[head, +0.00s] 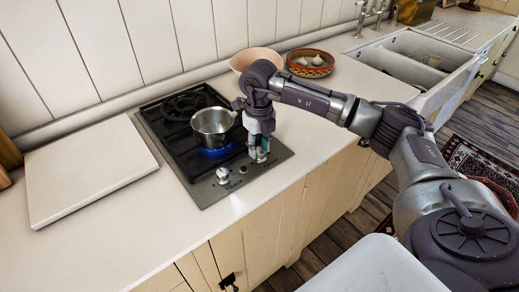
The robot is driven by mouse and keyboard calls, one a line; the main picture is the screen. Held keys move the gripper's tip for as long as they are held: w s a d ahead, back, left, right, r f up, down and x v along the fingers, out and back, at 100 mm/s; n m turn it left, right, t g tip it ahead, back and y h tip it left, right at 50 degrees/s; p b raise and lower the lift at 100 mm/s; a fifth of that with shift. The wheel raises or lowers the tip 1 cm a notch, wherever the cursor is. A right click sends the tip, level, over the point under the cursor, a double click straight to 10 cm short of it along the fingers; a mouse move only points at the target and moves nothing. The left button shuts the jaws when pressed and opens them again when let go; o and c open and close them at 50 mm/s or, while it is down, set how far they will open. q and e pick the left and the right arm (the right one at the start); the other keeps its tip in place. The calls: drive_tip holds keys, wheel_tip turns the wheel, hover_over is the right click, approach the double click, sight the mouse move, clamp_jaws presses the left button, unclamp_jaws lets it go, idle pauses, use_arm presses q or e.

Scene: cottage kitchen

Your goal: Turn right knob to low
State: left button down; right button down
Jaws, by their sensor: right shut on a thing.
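A black gas hob (166,133) with a steel front panel is set into the pale counter. A steel pot (214,122) stands on its front burner, with a blue flame (217,152) under it. My right gripper (261,156) points down at the right end of the hob's panel. It is shut on the right knob, which the fingers mostly hide, so the knob's setting cannot be read. The left knob (222,174) is pale and in plain view near the left of the panel. My left gripper is not in view.
A white board (85,168) lies left of the hob. A pinkish bowl (252,57) and a patterned bowl (310,63) with pale items stand behind my right arm. A white sink (415,60) is further right. The counter in front of the hob is clear.

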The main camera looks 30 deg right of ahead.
sight(259, 149)
drive_tip(key=shift+r+n, duration=0.1)
drive_tip(key=shift+n, duration=0.5)
drive_tip(key=c, duration=1.1)
unclamp_jaws()
wheel_tip(259, 149, up, 12)
